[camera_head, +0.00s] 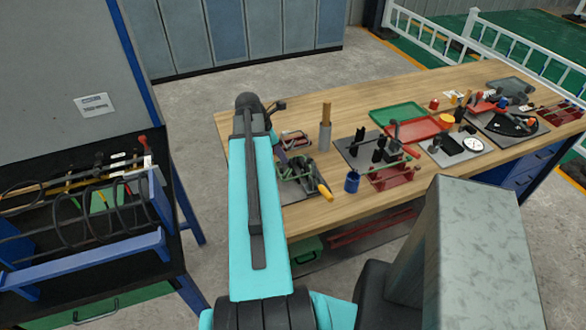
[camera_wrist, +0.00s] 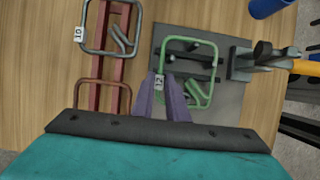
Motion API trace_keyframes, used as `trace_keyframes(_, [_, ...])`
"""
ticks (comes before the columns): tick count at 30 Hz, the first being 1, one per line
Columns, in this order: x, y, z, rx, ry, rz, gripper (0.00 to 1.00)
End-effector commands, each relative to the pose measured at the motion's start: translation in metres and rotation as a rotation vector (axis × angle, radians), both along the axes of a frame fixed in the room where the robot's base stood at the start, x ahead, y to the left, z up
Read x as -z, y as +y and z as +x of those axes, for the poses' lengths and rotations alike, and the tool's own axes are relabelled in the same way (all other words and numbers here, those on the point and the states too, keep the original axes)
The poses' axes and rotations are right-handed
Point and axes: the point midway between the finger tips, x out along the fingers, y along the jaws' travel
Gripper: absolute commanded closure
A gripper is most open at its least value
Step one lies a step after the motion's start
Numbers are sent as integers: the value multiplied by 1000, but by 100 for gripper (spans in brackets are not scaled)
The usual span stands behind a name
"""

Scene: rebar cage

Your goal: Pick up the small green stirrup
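The small green stirrup (camera_wrist: 213,62) is a closed, rounded loop with a white tag reading 12 on its left side. It sits on a dark grey plate (camera_wrist: 232,98) with pegs and bars, seen in the wrist view. My gripper (camera_wrist: 161,77) has two purple fingers at the stirrup's left side, with the tag between their tips. A small gap shows between the fingers; I cannot tell if they touch the bar.
A grey stirrup (camera_wrist: 82,35) tagged 10 lies on a red stand (camera_wrist: 110,70) to the left. A dark tool with a yellow handle (camera_wrist: 305,67) and a blue cup (camera_wrist: 268,8) are at the right. More fixtures and a red tray (camera_head: 425,127) crowd the wooden table (camera_head: 330,230).

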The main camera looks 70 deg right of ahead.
Motion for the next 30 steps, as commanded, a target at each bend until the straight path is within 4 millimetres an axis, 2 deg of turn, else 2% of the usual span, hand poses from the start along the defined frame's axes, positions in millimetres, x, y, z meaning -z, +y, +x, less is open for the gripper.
trace_keyframes(1, [0, 0, 0, 0, 0, 0, 96])
trace_keyframes(2, [0, 0, 0, 0, 0, 0, 100])
trace_keyframes(17, [-3, 0, 0, 0, 1, -1, 100])
trace_keyframes(23, [-12, -1, 0, 0, -1, -2, 100])
trace_keyframes(30, [-36, -1, 0, 0, -1, -2, 100])
